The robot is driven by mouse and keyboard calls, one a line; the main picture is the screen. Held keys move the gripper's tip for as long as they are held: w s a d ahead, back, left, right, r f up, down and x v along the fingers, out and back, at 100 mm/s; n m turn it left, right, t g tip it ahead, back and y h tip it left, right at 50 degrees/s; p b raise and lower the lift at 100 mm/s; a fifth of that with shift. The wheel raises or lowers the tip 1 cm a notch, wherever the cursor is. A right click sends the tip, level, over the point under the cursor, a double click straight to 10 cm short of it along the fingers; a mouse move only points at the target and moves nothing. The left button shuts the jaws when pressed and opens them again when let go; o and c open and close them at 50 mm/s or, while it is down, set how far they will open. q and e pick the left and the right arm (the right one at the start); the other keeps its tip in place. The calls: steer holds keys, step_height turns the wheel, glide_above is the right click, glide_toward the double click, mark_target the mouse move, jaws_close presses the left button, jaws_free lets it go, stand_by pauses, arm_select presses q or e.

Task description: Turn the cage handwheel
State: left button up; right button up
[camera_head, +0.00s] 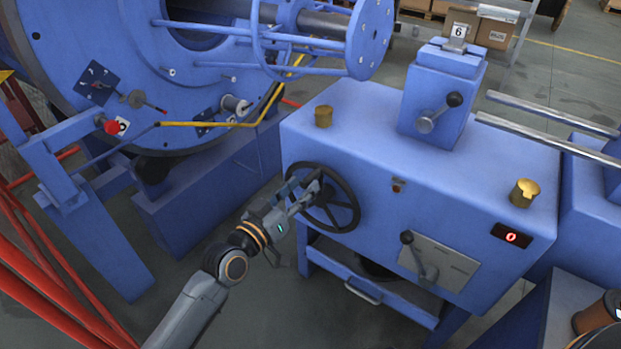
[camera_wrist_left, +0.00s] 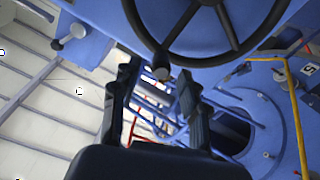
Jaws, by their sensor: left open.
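The cage handwheel (camera_head: 343,204) is a black spoked wheel on the left part of the blue cabinet's front. Its rim and spokes also show at the top of the left wrist view (camera_wrist_left: 228,28). My left gripper (camera_head: 309,189) is at the wheel's left side and covers part of it in the head view. In the left wrist view the gripper (camera_wrist_left: 157,80) is open, and a dark handle knob (camera_wrist_left: 160,64) by the wheel's rim shows between its fingertips. I cannot tell whether the fingers touch the knob. My right gripper is out of view.
The blue cabinet (camera_head: 440,205) carries a lever box (camera_head: 440,95), brass caps and a red display (camera_head: 511,237). A lower lever (camera_head: 416,255) sticks out to the wheel's right. The big blue cage disc (camera_head: 130,60) and a yellow bar (camera_head: 215,124) stand at left.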

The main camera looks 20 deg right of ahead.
arm_select(q)
steer(key=shift+b+x, duration=0.35)
steer(key=shift+x, duration=1.95)
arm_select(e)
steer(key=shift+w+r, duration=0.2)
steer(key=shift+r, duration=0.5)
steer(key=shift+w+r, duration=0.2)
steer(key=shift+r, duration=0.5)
